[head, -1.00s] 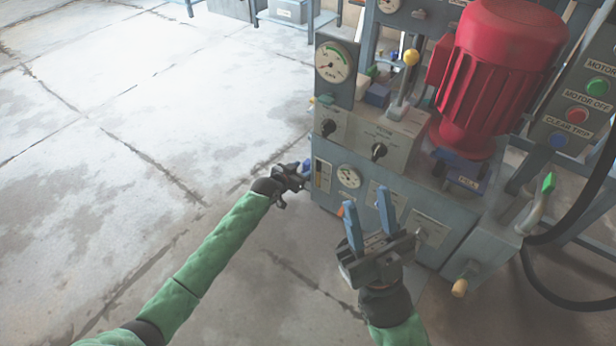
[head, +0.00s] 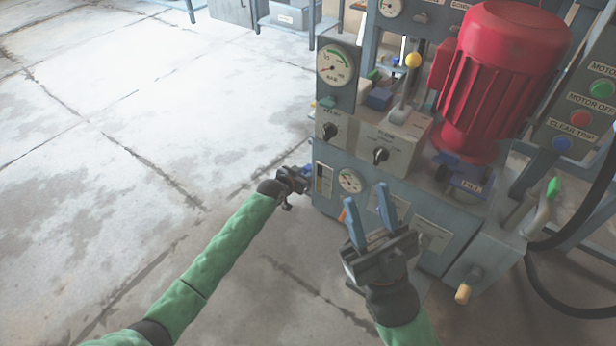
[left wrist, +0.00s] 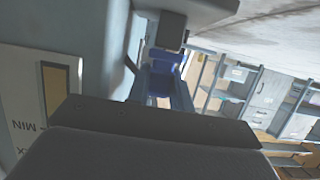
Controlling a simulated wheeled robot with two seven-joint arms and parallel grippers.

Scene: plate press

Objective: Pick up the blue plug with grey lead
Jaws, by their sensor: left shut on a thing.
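My left gripper (head: 306,180) is at the left front edge of the press's grey-blue base, small and partly hidden in the head view. In the left wrist view a deep blue body, the blue plug (left wrist: 163,58), sits between the blue fingers, with a dark grey block above it. The left gripper is shut on it. The grey lead cannot be made out clearly. My right gripper (head: 366,196) is in front of the press, its two blue fingers apart and pointing up, with nothing between them.
The press base carries a gauge (head: 350,181), black knobs and a yellow-knobbed lever (head: 413,60). A red motor (head: 503,80) stands on top. A button panel (head: 580,115) and black hoses are at the right. The floor (head: 120,130) at the left is clear.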

